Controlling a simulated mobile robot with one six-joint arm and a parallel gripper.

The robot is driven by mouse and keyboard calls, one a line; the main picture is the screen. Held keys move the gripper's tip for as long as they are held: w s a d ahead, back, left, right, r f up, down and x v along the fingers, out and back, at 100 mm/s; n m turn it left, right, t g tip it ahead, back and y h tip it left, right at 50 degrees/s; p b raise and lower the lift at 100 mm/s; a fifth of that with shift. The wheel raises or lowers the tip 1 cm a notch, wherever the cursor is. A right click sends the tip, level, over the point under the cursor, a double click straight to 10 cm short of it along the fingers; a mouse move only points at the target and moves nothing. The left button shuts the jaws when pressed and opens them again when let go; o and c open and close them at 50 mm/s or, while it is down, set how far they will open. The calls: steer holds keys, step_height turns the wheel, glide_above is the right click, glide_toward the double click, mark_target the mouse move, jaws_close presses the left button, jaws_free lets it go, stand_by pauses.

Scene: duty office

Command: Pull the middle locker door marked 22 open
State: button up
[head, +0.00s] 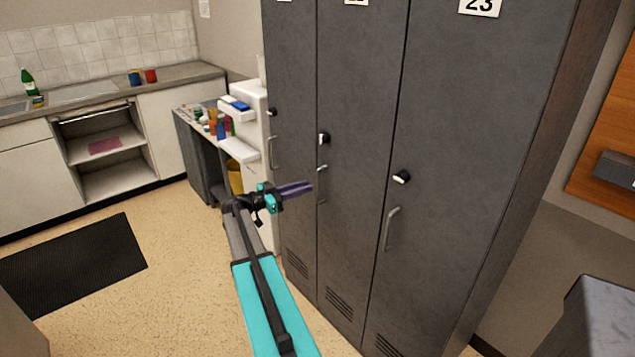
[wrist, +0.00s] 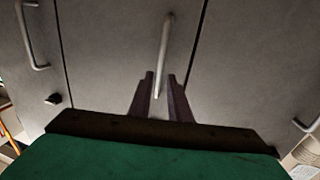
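The middle locker door (head: 358,110) is dark grey and shut, flush with its neighbours. Its number plate is mostly cut off at the top edge of the head view. Its bar handle (head: 321,186) sits below a black and white lock knob (head: 323,138). My gripper (head: 307,187) is just left of this handle in the head view. In the wrist view the two dark fingers (wrist: 161,78) are apart, and the middle handle (wrist: 164,50) shows between them with gaps on both sides. I cannot tell how deep the handle lies between the fingertips.
The door marked 23 (head: 455,130) is shut on the right, with its handle (head: 391,229) and knob. The left locker door (head: 290,110) is shut too. A cluttered side table (head: 190,150) and a white unit stand left of the lockers. Open floor (head: 180,260) lies left of my arm.

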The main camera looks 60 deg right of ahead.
steer(key=p, duration=0.2)
glide_above(318, 201)
steer(key=shift+w+d, duration=0.2)
steer(key=shift+d, duration=0.05)
jaws_close()
